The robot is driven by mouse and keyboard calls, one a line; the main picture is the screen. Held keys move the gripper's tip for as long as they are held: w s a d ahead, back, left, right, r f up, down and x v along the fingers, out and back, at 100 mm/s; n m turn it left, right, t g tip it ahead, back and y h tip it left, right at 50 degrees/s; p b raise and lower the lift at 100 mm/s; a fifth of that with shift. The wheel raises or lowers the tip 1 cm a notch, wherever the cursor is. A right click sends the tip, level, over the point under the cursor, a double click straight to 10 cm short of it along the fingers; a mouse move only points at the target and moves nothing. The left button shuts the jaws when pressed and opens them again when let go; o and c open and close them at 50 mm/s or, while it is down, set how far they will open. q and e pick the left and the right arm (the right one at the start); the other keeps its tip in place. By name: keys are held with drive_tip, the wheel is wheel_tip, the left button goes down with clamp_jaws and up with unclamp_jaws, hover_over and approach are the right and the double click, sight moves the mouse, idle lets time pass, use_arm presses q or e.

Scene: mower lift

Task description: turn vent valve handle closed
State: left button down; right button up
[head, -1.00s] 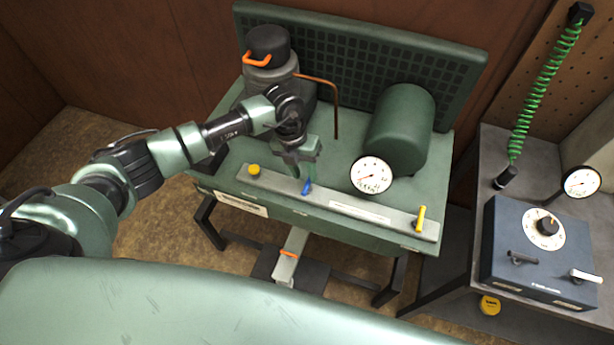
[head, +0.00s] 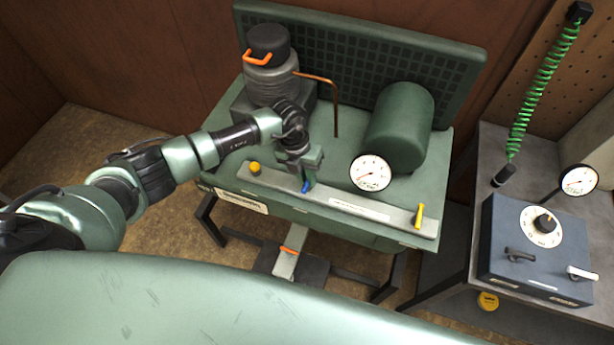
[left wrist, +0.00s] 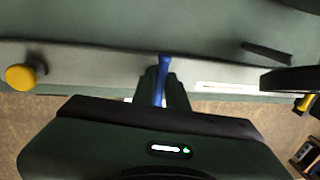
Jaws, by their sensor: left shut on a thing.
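A blue valve handle (head: 306,187) stands on the long grey bar (head: 375,213) at the front of the green machine. My left gripper (head: 304,174) is over it from above and behind, shut on the blue handle. In the left wrist view the blue handle (left wrist: 162,78) shows between the fingers (left wrist: 160,92), its far end sticking out past them. A yellow lever (head: 419,216) stands at the bar's right end, and a round yellow knob (head: 255,168) at its left end. I cannot tell from a label which is the vent valve. My right gripper is not in view.
A white-faced gauge (head: 370,173) and a green cylinder (head: 401,128) stand right of the gripper. A ribbed dark pump (head: 270,80) and a copper pipe (head: 334,100) are behind it. A blue control box (head: 535,250) sits on the right bench.

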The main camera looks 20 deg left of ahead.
use_arm(q)
drive_tip(key=shift+f+m+b, duration=0.1)
drive_tip(key=shift+m+b, duration=0.2)
drive_tip(key=shift+b, duration=0.15)
drive_tip(key=m+b, duration=0.4)
drive_tip(key=b, duration=0.2)
drive_tip(key=m+g+y+b, duration=0.1)
drive_tip(key=m+b, duration=0.4)
drive_tip(key=b, duration=0.1)
drive_tip(key=m+g+b, duration=0.1)
drive_tip(key=m+b, duration=0.4)
drive_tip(key=b, duration=0.2)
drive_tip(key=shift+w+d+f+y, duration=0.1)
drive_tip(key=shift+d+f+y, duration=0.05)
drive_tip(key=shift+d+y, duration=0.15)
drive_tip(key=shift+r+m+y+b, duration=0.2)
drive_tip(key=shift+m+y+b, duration=0.1)
drive_tip(key=shift+m+b, duration=1.35)
drive_tip(key=c, duration=1.5)
unclamp_jaws()
drive_tip(key=shift+o, duration=0.2)
drive_tip(key=shift+r, duration=0.15)
drive_tip(key=r, duration=0.2)
drive_tip(key=w+r, duration=0.1)
drive_tip(key=r, duration=0.2)
drive_tip(key=r+b, duration=0.1)
drive_tip(key=r, duration=0.1)
drive_tip(key=shift+w+d+r, duration=0.1)
drive_tip(key=shift+w+r, duration=0.1)
drive_tip(key=shift+r, duration=0.05)
